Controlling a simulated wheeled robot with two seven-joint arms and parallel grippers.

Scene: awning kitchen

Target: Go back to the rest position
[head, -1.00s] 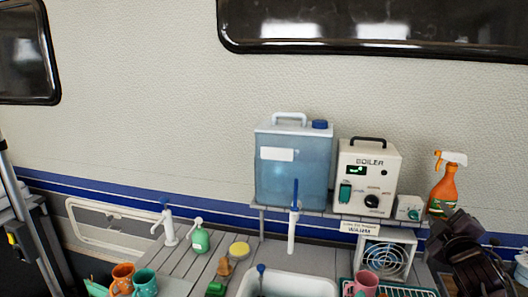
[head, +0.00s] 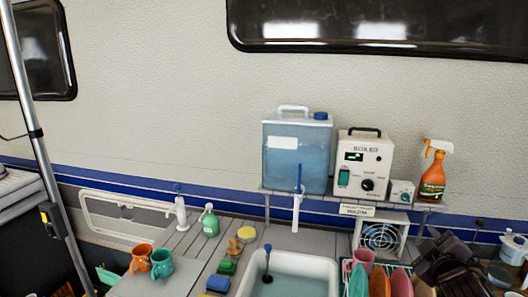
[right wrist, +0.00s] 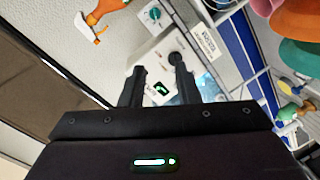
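My right gripper (head: 437,250) is at the lower right of the head view, in front of the counter and beside the dish rack. In the right wrist view its two dark fingers (right wrist: 159,80) stand apart with nothing between them. The boiler (right wrist: 160,60) shows beyond the fingers there. My left gripper is in neither view.
A water tank (head: 297,155), the boiler (head: 364,165) and an orange spray bottle (head: 433,178) stand along the shelf (head: 330,197). Below are a sink (head: 305,265), mugs (head: 159,264) and plates (head: 401,282). A metal pole (head: 35,130) rises at the left.

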